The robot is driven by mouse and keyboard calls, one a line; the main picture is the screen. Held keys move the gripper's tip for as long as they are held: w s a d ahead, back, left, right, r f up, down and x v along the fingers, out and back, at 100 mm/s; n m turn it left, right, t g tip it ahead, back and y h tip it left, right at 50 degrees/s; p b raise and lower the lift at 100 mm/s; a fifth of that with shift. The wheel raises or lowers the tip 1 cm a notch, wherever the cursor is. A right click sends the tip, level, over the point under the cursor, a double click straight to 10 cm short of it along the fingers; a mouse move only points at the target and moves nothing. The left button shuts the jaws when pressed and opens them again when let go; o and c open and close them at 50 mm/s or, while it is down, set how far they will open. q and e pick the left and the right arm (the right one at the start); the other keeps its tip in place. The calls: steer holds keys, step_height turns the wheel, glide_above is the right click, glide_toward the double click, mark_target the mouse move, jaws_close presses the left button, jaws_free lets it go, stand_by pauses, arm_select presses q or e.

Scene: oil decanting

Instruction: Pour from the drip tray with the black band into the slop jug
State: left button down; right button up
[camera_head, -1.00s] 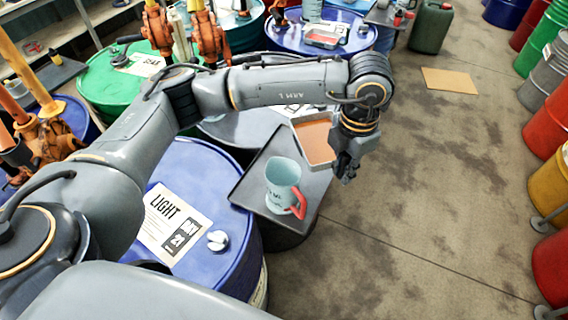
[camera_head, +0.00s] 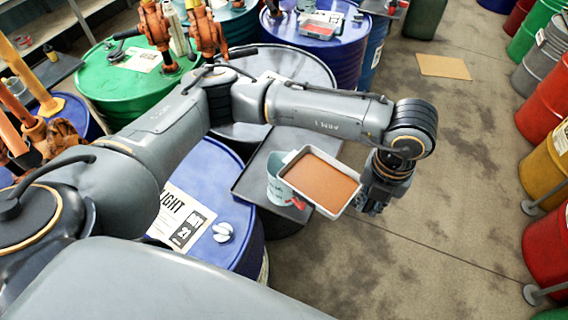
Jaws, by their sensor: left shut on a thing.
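My left gripper (camera_head: 370,203) is shut on the right side of a pale drip tray (camera_head: 338,212) holding brown oil (camera_head: 320,180). The oil covers the tray's floor. I cannot see a black band on the tray from here. The slop jug (camera_head: 277,188) is pale blue with a red handle and stands upright on a dark flat stand. The tray's left end overlaps the jug in the picture and hides part of its top and handle. The tray looks close to level; any slight tilt is hard to tell. My right gripper is not in view.
The dark stand (camera_head: 250,180) sits beside a blue drum (camera_head: 205,175) with a paper label (camera_head: 185,218). Another tray (camera_head: 320,28) with red on it lies on a blue drum at the back. Coloured drums line the right edge. Open floor (camera_head: 440,180) lies right of the stand.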

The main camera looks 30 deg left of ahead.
arm_select(q)
steer(key=shift+a+r+h+p, duration=0.2)
steer(key=shift+r+h+p, duration=0.15)
steer(key=shift+r+p, duration=0.4)
steer(key=shift+a+r+h+p, duration=0.2)
steer(key=shift+r+h+p, duration=0.25)
steer(key=shift+r, duration=0.35)
steer(key=r+h+p, duration=0.1)
steer(key=a+r+h+p, duration=0.1)
steer(key=a+r+p, duration=0.1)
steer(key=r, duration=0.1)
steer(key=shift+w+r+g+h, duration=0.1)
steer(key=shift+w+g+h, duration=0.15)
steer(key=shift+g+h, duration=0.15)
steer(key=shift+w+a+r+h, duration=0.15)
steer(key=shift+a+r+h, duration=0.35)
steer(key=shift+a+h, duration=0.1)
stand_by(1.0)
steer(key=shift+a+r+h+p, duration=0.3)
steer(key=shift+a+r+p, duration=0.05)
steer(key=shift+r, duration=0.05)
stand_by(0.3)
steer(key=shift+a+r, duration=0.15)
steer(key=shift+w+a+r, duration=0.1)
steer(key=shift+w+r, duration=0.05)
steer(key=shift+a+r+g+h, duration=0.3)
steer(key=shift+a+r+h, duration=0.1)
steer(key=shift+r+h, duration=0.1)
stand_by(0.5)
